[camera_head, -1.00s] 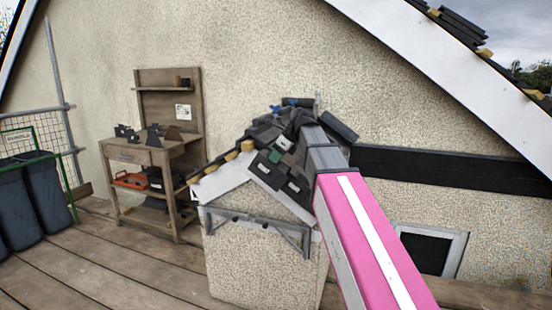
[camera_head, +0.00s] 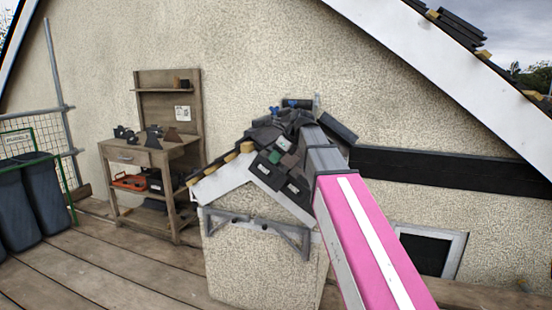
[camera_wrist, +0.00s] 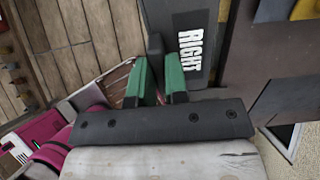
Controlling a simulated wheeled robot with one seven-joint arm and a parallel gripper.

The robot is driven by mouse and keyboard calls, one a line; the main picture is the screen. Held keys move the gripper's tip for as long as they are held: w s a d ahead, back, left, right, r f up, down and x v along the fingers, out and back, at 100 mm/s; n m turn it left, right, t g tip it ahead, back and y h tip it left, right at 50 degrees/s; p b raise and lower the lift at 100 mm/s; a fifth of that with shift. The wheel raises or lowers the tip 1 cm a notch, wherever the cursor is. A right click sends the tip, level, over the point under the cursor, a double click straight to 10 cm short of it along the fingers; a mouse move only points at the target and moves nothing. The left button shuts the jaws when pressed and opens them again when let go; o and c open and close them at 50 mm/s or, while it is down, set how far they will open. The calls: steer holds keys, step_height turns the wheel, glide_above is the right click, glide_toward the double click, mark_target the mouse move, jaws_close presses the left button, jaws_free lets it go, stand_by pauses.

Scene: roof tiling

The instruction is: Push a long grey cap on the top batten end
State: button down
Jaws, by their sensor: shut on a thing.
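My gripper (camera_wrist: 156,88), with green finger pads, is shut on a narrow dark upright part in the wrist view. That part meets a dark grey long cap (camera_wrist: 192,68) with the white word RIGHT on it, beyond the fingers. In the head view my arm reaches to the small roof mock-up, and the gripper end is small and partly hidden among dark pieces there. Whether the cap touches a batten end cannot be told.
The small roof mock-up (camera_head: 235,190) has a white verge board and yellow batten ends (camera_head: 247,147) on its left slope. A wooden workbench (camera_head: 155,165) with dark parts and an orange tray stands left. Dark bins (camera_head: 45,195) stand farther left. Open deck lies in front.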

steer(key=shift+w+d, duration=0.3)
steer(key=shift+w, duration=0.5)
steer(key=shift+w+d, duration=0.25)
steer(key=shift+w, duration=0.5)
stand_by(1.8)
steer(key=c, duration=1.1)
jaws_free()
steer(key=shift+o, duration=0.2)
steer(key=shift+r, duration=0.1)
steer(key=v, duration=0.6)
